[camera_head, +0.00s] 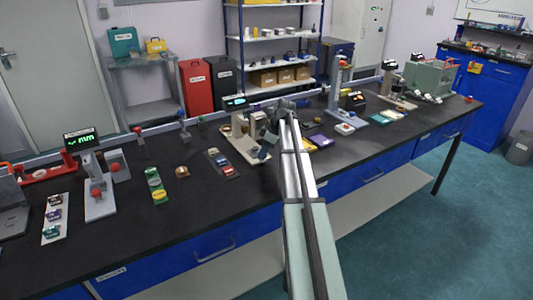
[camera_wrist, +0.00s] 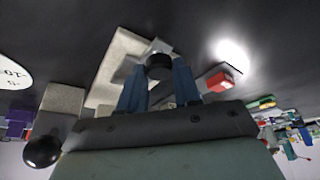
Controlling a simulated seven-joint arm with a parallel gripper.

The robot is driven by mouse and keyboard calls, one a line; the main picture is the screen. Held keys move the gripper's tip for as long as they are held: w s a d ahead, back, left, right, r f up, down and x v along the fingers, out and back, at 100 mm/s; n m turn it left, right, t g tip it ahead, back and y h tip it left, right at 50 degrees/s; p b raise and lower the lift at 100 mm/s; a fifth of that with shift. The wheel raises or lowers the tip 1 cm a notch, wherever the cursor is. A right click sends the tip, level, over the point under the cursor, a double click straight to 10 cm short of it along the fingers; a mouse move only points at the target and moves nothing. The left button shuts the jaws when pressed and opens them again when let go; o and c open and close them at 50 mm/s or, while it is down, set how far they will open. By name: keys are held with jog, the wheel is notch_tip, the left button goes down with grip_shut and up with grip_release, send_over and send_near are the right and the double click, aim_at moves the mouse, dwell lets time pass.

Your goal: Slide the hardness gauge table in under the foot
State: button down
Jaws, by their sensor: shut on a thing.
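The hardness gauge is a cream stand (camera_head: 242,147) with a small lit display (camera_head: 235,101), in the middle of the bench in the head view. Its cream base (camera_wrist: 119,62) shows at upper left in the wrist view. My gripper (camera_wrist: 160,80) has its two blue fingers on either side of a round black knob (camera_wrist: 158,66) and is shut on it. A grey piece (camera_wrist: 135,70) lies beside the knob. In the head view my gripper (camera_head: 267,145) is at the stand's right side, partly covered by my arm. The foot and its gap to the table cannot be made out.
A black ball knob (camera_wrist: 42,150) on a cream block (camera_wrist: 62,98) is left of my fingers in the wrist view; a red-ended part (camera_wrist: 220,82) is to the right. A tray of small samples (camera_head: 222,163) lies left of the stand. The front bench strip is mostly clear.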

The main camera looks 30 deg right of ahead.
aim_at(255, 148)
jog(key=w, duration=0.6)
jog(key=shift+s, duration=0.1)
jog(key=c, duration=0.8)
grip_release()
jog(key=v, duration=1.4)
jog(key=shift+a, duration=0.1)
